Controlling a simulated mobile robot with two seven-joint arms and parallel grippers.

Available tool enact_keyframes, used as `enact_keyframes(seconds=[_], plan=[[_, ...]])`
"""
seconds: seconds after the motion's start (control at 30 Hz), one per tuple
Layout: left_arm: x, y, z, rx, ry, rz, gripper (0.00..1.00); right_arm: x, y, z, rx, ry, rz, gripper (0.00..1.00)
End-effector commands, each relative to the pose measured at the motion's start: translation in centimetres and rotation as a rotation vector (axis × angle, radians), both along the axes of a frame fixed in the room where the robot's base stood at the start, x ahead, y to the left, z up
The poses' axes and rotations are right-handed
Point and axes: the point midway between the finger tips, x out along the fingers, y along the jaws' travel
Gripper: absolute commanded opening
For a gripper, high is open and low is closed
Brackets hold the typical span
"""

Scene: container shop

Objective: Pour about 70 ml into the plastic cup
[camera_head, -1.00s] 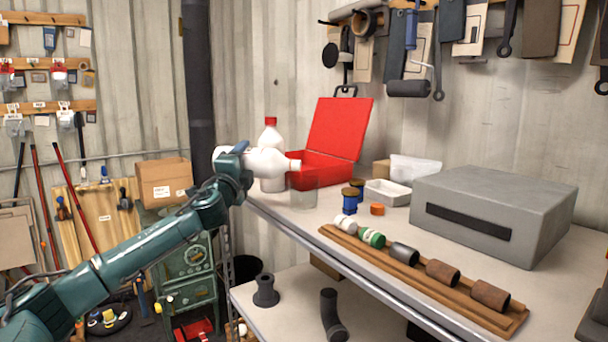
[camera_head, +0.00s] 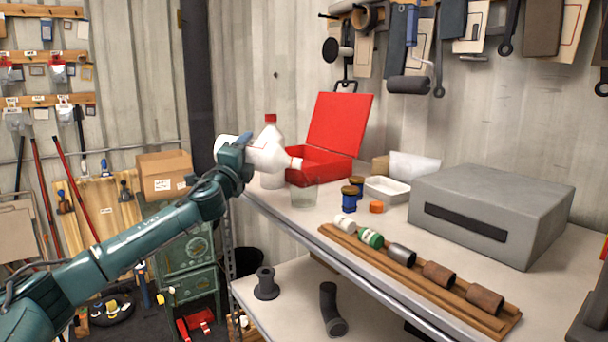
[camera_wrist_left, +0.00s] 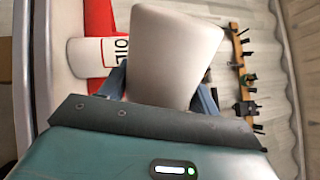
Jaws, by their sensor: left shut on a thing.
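My left gripper (camera_head: 247,156) is shut on a white bottle (camera_head: 270,158) and holds it tilted, with its neck pointing right and slightly down. The held bottle fills the middle of the left wrist view (camera_wrist_left: 172,55). The clear plastic cup (camera_head: 303,196) stands upright on the bench near its left end. The bottle's mouth is just above the cup, apart from it. I cannot make out a stream or a liquid level in the cup. My right gripper is not in view.
A second white bottle with a red cap (camera_head: 271,134) stands close behind, labelled OIL in the wrist view (camera_wrist_left: 92,55). An open red case (camera_head: 338,127) is behind the cup. Blue jars (camera_head: 350,201), a white tray (camera_head: 386,190) and a wooden rack (camera_head: 410,278) lie to the right.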

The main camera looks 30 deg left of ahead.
Motion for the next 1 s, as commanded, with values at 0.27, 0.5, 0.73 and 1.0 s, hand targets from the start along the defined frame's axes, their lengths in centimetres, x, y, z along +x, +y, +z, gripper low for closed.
enact_keyframes(seconds=[0.27, 0.5, 0.73, 1.0], plan=[[0.0, -0.06, 0.71, 0.037, 0.014, 0.001, 0.31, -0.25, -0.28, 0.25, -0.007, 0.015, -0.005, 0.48], [-0.14, 0.32, 0.76, 0.046, 0.017, 0.0, 0.31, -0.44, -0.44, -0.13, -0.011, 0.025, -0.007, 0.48], [-0.26, 0.58, 0.86, 0.053, 0.02, 0.0, 0.31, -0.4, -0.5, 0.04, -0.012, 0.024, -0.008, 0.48], [-0.31, 0.74, 0.98, 0.063, 0.025, 0.0, 0.31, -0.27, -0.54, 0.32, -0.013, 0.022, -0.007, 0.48]])
